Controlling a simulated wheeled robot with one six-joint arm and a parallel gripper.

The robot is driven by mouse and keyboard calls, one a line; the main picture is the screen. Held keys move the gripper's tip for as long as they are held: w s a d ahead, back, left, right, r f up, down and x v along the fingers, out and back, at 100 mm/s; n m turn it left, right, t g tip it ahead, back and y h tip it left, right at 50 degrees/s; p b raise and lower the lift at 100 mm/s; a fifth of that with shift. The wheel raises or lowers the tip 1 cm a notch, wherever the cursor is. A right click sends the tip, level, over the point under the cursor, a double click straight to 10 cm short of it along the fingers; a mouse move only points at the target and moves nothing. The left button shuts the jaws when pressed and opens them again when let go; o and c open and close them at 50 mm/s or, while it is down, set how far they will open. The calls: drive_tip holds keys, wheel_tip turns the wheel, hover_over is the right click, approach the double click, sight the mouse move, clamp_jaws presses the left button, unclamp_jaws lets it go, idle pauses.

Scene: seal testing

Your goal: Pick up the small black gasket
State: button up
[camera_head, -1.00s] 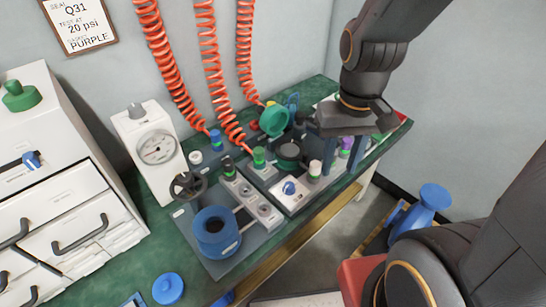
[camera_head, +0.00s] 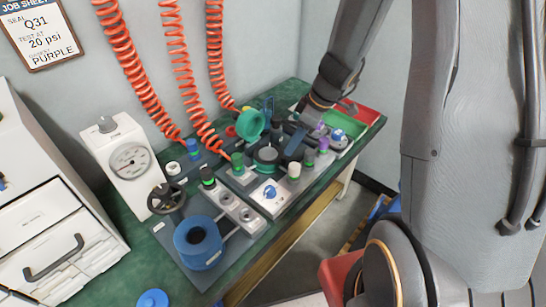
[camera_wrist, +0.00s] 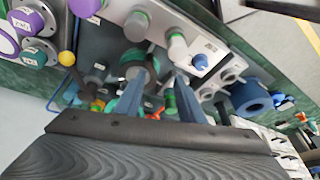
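In the head view my gripper (camera_head: 293,146) is low over the far right part of the bench fixture, beside the dark round fitting (camera_head: 267,155). In the wrist view my gripper (camera_wrist: 157,88) has its two blue fingers spread apart, with fixture parts showing beyond the gap and nothing clearly held. A dark round part with a green top (camera_wrist: 135,62) lies just past the left fingertip. I cannot clearly make out the small black gasket; it may be hidden by the gripper or too small to tell from the dark fittings.
The green bench (camera_head: 285,236) carries a blue ring (camera_head: 198,242), a white gauge box (camera_head: 125,160), a black handwheel (camera_head: 167,197), a green open lid (camera_head: 251,124) and several capped posts. Red coiled hoses (camera_head: 187,80) hang behind. A red tray (camera_head: 367,114) sits at the far right.

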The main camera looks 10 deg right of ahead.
sight(285, 158)
drive_tip(key=shift+n, duration=0.7)
drive_tip(key=shift+w+a+f+p, duration=0.2)
drive_tip(key=shift+w+f, duration=0.35)
drive_tip(key=shift+f, duration=0.9)
drive_tip(key=shift+w+a+f+p, duration=0.2)
drive_tip(key=shift+w+f, duration=0.3)
drive_tip(key=shift+f, duration=1)
drive_tip(key=shift+w+a+f+p, duration=0.1)
drive_tip(key=shift+w+a+f, duration=0.35)
drive_tip(key=shift+f, duration=1)
drive_tip(key=shift+w+d+t, duration=0.1)
drive_tip(key=shift+d+t, duration=0.05)
drive_tip(key=shift+t, duration=0.15)
clamp_jaws()
